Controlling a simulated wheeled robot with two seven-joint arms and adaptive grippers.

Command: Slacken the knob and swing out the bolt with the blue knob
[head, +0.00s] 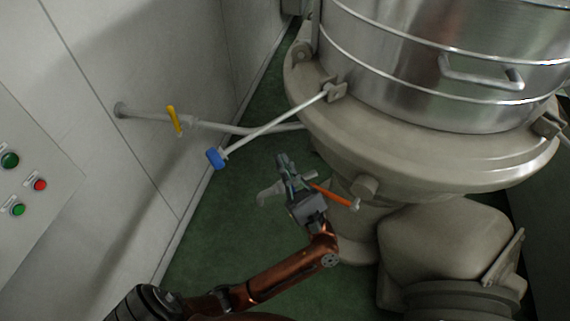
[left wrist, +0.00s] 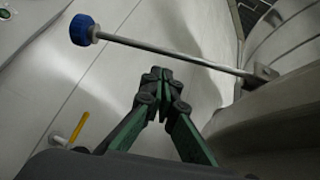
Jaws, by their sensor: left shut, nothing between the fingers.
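The blue knob (head: 215,158) sits on the outer end of a long pale bolt (head: 275,122). The bolt points out from a bracket (head: 335,91) on the machine's rim, toward the wall and slightly down. The blue knob (left wrist: 83,30) also shows at the upper left of the left wrist view, with the bolt (left wrist: 180,53) running to its bracket at the right. My left gripper (head: 283,160) is below and to the right of the knob, apart from both knob and bolt. Its fingertips (left wrist: 155,76) are together and empty. My right gripper is not in view.
A wall pipe (head: 150,115) with a yellow lever (head: 174,121) runs behind the bolt. An orange-handled part (head: 330,193) is beside my gripper. The steel drum (head: 410,70) and beige body (head: 440,155) fill the right. A button panel (head: 25,185) is at left.

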